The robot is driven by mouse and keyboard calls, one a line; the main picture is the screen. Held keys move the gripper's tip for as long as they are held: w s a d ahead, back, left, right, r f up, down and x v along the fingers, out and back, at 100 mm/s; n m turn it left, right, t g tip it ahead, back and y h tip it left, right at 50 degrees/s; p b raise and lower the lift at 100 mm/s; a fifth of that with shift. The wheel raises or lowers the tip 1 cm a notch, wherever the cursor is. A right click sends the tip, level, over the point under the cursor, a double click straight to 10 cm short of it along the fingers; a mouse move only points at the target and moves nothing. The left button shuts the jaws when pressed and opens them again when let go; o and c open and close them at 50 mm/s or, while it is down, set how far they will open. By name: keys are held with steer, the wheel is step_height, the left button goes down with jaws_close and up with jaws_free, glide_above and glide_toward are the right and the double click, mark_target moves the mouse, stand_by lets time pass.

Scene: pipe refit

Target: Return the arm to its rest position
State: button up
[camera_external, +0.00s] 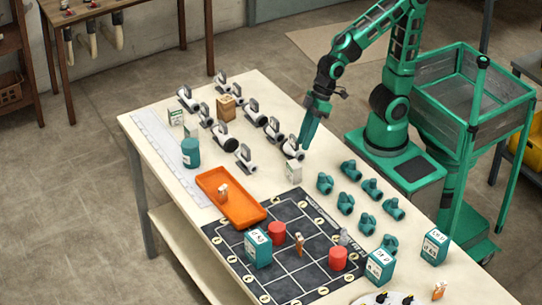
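My arm (345,45) is teal and black, stands at the table's right side and reaches out over the table edge. My gripper (305,144) points down beside a white and black pipe fitting (293,148). The fingers overlap in this view, so I cannot tell whether they are open or shut, or whether they touch the fitting. I see nothing clearly held.
The table (150,120) carries several white valve fittings, several teal fittings (347,168), an orange tray (212,194) and a teal canister (191,153). A dark grid mat (310,255) holds red cylinders (338,259) and boxes. A teal-framed bin (470,85) stands behind my arm.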

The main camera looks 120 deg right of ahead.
steer(key=s+d+r+n+g+h, duration=0.1)
steer(key=s+d+g, duration=0.1)
steer(key=s+d, duration=0.7)
steer(key=s, duration=0.3)
steer(key=shift+s+g+h, duration=0.4)
steer(key=shift+o, duration=0.5)
steer(key=s+d+m+g, duration=0.2)
steer(key=s+d+m, duration=0.1)
steer(key=s, duration=0.7)
steer(key=shift+d+f+m+g+y, duration=0.3)
steer(key=shift+d+f+y, duration=0.1)
steer(key=shift+d, duration=0.1)
